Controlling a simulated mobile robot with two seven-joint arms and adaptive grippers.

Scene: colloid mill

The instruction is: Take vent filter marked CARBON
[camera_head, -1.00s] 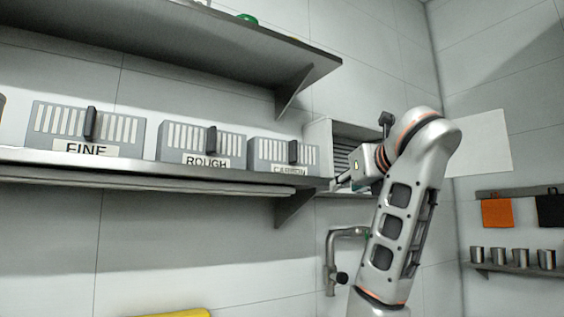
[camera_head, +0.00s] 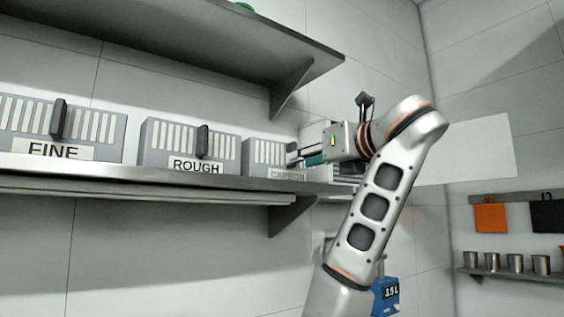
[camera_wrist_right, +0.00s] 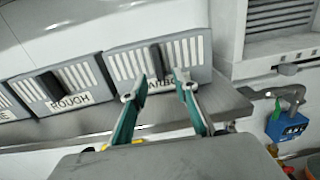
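The grey vent filter marked CARBON (camera_head: 262,155) stands on the lower shelf at the right end of the row, its right part hidden by my right gripper (camera_head: 297,156) in the head view. In the right wrist view the CARBON filter (camera_wrist_right: 197,50) shows its slotted front and dark upright handle (camera_wrist_right: 157,60). My right gripper (camera_wrist_right: 158,88) is open there, its two green-sided fingers apart, pointing at the filter with the handle between or just beyond the tips. I cannot tell whether they touch it. My left gripper is not in view.
The ROUGH filter (camera_head: 172,142) and FINE filter (camera_head: 90,130) stand to the left on the same shelf (camera_head: 150,175). An upper shelf (camera_head: 220,45) overhangs the row. A louvred box (camera_wrist_right: 279,20) is right of CARBON.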

